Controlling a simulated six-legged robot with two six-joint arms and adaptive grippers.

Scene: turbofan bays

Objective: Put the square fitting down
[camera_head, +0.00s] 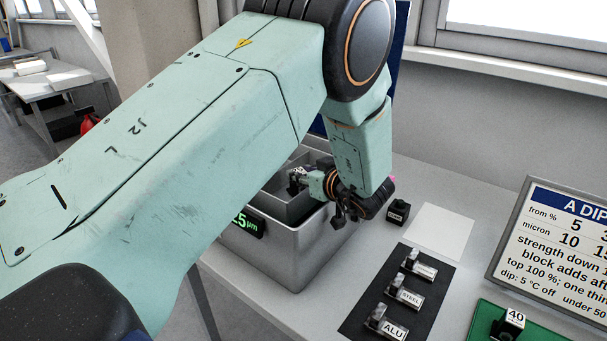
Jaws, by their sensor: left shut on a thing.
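My left arm crosses the view from the lower left. Its gripper (342,212) is small and dark, low at the front right rim of the grey metal tank (283,262). It is shut on the square fitting, which is too small and dark to make out between the fingers. A small dark and bright metallic piece (297,179) shows inside the tank, left of my wrist; I cannot tell what it is. My right gripper is not in view.
A small black labelled block (398,212) stands right of the tank, beside a blank pale sheet (440,232). A black mat (382,290) carries labelled metal pieces. A green pad (490,325) holds a block marked 40. A sign (555,240) stands at the right.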

